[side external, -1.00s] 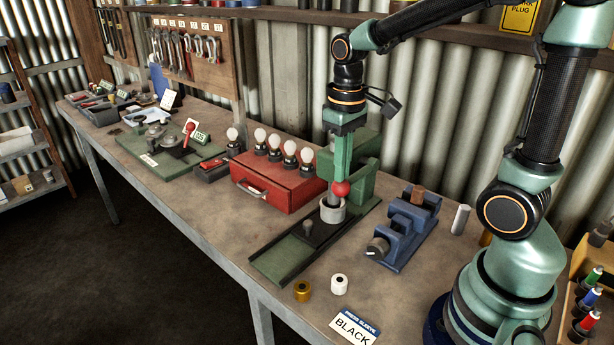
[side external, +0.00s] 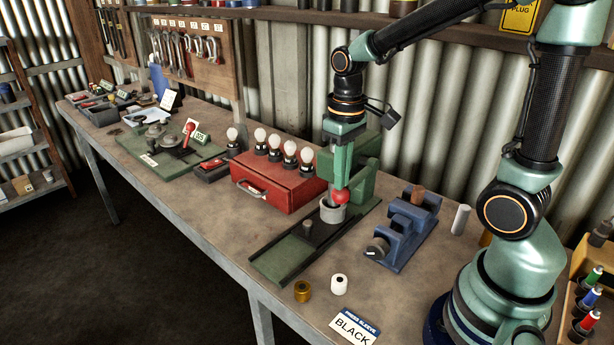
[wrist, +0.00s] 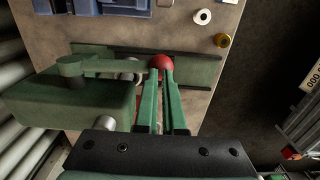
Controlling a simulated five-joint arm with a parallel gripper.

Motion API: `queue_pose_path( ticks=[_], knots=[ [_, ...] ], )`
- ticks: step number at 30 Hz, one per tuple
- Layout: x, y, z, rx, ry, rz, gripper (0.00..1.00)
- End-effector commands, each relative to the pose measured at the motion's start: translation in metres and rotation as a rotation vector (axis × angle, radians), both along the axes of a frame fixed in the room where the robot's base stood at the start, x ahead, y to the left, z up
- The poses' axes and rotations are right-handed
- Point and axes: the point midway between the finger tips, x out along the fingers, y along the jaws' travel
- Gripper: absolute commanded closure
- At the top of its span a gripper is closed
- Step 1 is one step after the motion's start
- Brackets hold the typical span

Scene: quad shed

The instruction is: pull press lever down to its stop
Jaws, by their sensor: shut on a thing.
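The press is green, with a body (side external: 366,178) on a long green base (side external: 285,260) on the bench; in the wrist view its body (wrist: 75,105) is at left. Its lever (wrist: 110,66) runs sideways there and ends in a red ball knob (wrist: 161,62), also seen in the side view (side external: 341,196). My gripper (wrist: 162,74) is shut on the red knob, fingers pointing down at it in the side view. The knob sits beside and just above a grey cylinder (side external: 333,213) on the base. My fingers partly hide the press.
A blue fixture (side external: 408,230) stands right of the press and a red toolbox (side external: 275,185) left of it. A white sleeve (side external: 339,284), a gold sleeve (side external: 302,291) and a BLACK sign (side external: 354,327) are in front. Bench between toolbox and front edge is clear.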

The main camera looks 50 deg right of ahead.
Motion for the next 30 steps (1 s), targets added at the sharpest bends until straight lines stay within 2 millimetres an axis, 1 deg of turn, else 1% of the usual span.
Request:
queue_pose_path(
  ticks=[1, 12, 24, 30],
  knots=[
    [-0.001, -0.001, -0.003, 0.0, 0.004, -0.002, 1.0],
    [-0.001, -0.001, -0.003, 0.0, 0.003, -0.003, 1.0],
    [0.0, 0.002, 0.024, 0.0, 0.002, -0.002, 1.0],
    [0.0, 0.002, 0.029, 0.0, 0.001, -0.001, 1.0]
  ],
)
